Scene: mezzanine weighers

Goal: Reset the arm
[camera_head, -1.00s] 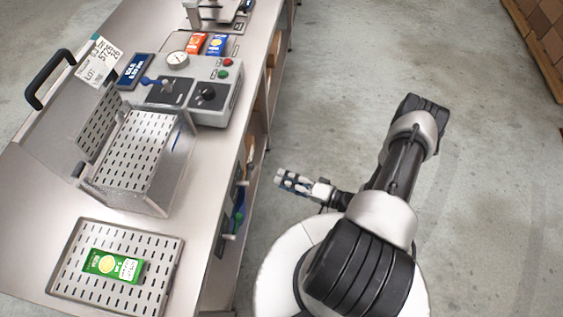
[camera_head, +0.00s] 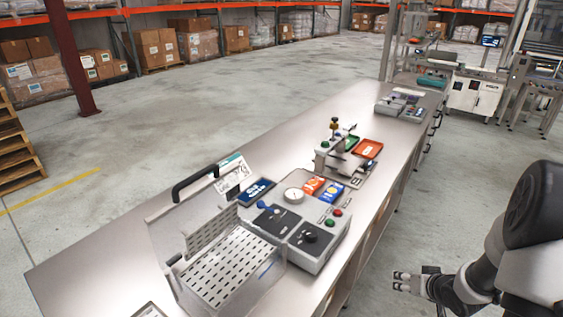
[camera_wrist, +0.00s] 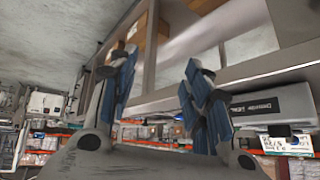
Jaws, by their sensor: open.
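My gripper (camera_head: 403,281) is at the lower right in the head view, out over the floor beside the bench's right side. It touches nothing there. In the wrist view my gripper (camera_wrist: 158,95) shows two blue-padded fingers spread apart with nothing between them. My arm is folded at the right edge of the head view.
A long steel bench (camera_head: 130,250) carries a clear-walled chamber with a slotted tray (camera_head: 228,268), a grey control unit (camera_head: 318,258), orange and blue packets (camera_head: 332,192) and a red tray (camera_head: 368,148). Pallets and boxed racks (camera_head: 160,45) stand behind. Floor beside the bench is clear.

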